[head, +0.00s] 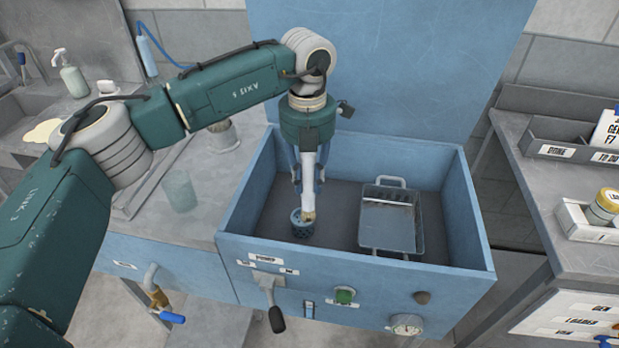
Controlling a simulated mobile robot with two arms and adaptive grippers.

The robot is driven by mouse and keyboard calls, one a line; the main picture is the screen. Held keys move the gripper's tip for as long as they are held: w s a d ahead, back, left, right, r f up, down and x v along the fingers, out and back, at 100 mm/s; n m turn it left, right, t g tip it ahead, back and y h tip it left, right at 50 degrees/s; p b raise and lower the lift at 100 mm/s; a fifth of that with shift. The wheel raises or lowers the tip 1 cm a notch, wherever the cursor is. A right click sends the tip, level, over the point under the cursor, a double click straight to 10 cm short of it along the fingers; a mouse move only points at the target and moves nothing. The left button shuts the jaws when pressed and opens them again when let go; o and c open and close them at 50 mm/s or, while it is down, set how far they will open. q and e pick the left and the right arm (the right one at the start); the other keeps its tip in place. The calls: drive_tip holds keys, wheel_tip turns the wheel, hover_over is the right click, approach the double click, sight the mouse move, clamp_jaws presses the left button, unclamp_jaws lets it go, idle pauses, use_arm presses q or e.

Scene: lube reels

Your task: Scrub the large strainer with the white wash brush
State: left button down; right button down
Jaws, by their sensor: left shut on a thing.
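My left gripper (308,183) comes down from above into the blue open-topped wash basin. It is shut on the white wash brush (309,203), which points downward, with a tan tip at its lower end. A small dark blue cylinder with holes (302,228), which looks like a strainer, stands on the basin floor. The brush tip is at the cylinder's top rim; I cannot tell whether it touches. My right gripper is not in view.
The blue basin (350,258) has raised walls and a tall back panel (390,70). A grey metal basket with handles (388,228) sits inside, right of the cylinder. A clear cup (180,190) stands on the left counter. A grey bench (570,190) with bins is at right.

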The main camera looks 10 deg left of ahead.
use_arm(q)
drive_tip(key=a, duration=0.3)
drive_tip(key=shift+w, duration=0.15)
drive_tip(key=shift+d, duration=1.8)
drive_tip(key=shift+a, duration=0.2)
drive_tip(key=a, duration=0.3)
drive_tip(key=shift+a, duration=0.2)
drive_tip(key=shift+d+r, duration=0.1)
